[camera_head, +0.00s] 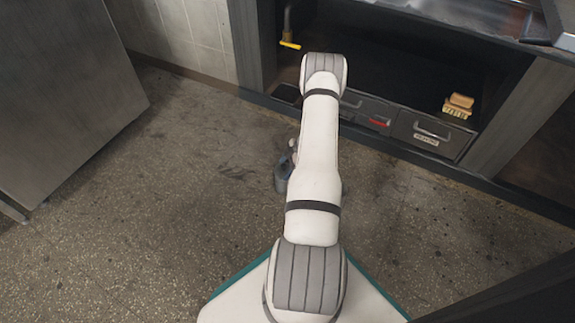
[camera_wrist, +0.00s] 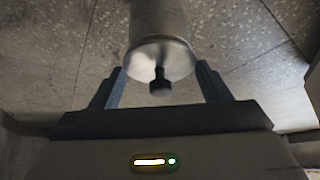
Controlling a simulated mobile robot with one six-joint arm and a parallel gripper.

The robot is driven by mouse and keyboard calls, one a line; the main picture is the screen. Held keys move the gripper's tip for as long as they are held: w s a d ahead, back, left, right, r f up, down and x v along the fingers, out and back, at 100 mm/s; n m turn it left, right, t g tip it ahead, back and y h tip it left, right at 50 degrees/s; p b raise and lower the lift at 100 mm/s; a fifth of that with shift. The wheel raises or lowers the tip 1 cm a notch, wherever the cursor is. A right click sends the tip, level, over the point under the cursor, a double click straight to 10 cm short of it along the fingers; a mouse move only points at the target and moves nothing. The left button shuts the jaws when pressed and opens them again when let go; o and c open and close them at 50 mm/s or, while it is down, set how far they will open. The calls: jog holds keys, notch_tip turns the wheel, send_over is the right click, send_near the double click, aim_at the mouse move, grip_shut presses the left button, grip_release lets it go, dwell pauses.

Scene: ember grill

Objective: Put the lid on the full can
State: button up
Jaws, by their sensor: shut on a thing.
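In the wrist view, a round metal lid (camera_wrist: 180,58) with a dark knob (camera_wrist: 160,84) faces the camera. A metal cylinder (camera_wrist: 158,20), which looks like the can, extends behind it; I cannot tell whether the lid is seated on it. My gripper (camera_wrist: 160,70) has one finger on each side of the lid's rim and is shut on it. The knob points toward my palm. Any contents of the can are hidden. In the head view my arm hides the lid and the can.
Grey drawers (camera_head: 432,128) and a dark open bay lie ahead, with a yellowish block (camera_head: 457,105) on the drawers. A yellow valve handle (camera_head: 290,45) shows at the bay's left. A large metal cabinet (camera_head: 60,90) stands at left.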

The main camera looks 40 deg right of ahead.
jog(key=shift+b, duration=0.45)
dwell(0.5)
jog(key=o, duration=1)
jog(key=shift+o, duration=0.2)
jog(key=shift+o, duration=0.4)
jog(key=shift+s+r+p, duration=0.15)
jog(key=shift+r+p, duration=0.95)
jog(key=shift+r, duration=2.4)
grip_shut()
